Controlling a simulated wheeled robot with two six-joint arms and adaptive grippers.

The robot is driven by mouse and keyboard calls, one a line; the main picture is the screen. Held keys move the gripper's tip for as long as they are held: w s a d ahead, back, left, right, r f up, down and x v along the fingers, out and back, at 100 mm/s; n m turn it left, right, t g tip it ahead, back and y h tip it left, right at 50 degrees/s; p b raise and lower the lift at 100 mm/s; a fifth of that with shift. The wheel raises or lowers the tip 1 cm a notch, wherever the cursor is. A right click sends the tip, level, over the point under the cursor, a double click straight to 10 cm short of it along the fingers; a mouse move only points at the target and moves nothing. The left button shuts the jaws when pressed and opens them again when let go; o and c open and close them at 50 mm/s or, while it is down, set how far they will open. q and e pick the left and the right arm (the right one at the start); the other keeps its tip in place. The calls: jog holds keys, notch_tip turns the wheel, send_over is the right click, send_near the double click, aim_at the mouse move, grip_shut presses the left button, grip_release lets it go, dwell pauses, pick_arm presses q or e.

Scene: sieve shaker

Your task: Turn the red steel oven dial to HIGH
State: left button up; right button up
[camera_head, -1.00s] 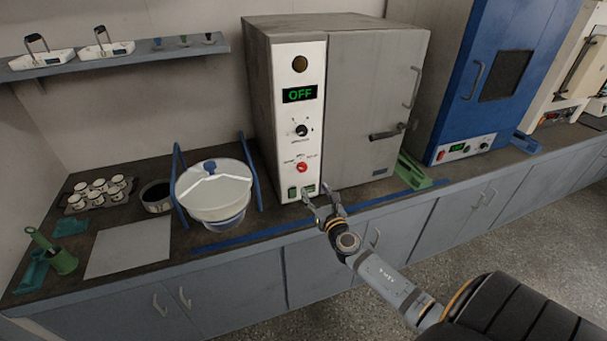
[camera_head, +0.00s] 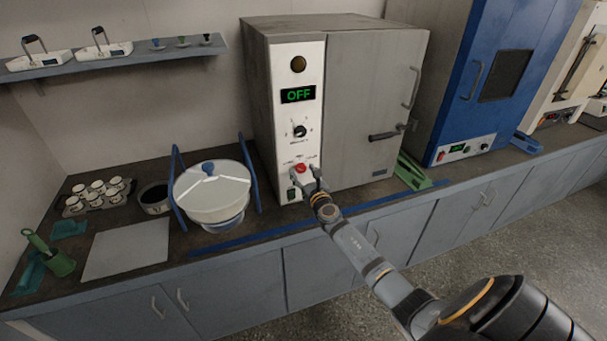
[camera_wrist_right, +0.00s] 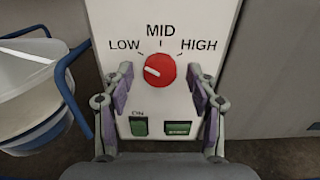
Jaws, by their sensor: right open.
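The red dial (camera_head: 301,168) sits low on the white front panel (camera_head: 300,110) of the grey steel oven (camera_head: 378,110). In the right wrist view the dial (camera_wrist_right: 160,71) shows whole, with LOW, MID and HIGH marked around it. Its white pointer line is on the left, toward LOW. The oven's display (camera_head: 298,95) reads OFF. My right gripper (camera_head: 306,176) is open just in front of the dial. In the right wrist view its fingers (camera_wrist_right: 159,95) stand either side of the dial, apart from it. My left gripper is not in view.
A lidded white tub (camera_head: 212,188) with blue handles stands left of the oven. A blue oven (camera_head: 480,80) stands to the right.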

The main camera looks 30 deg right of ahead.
jog(key=c, duration=1.2)
jog(key=shift+o, duration=0.2)
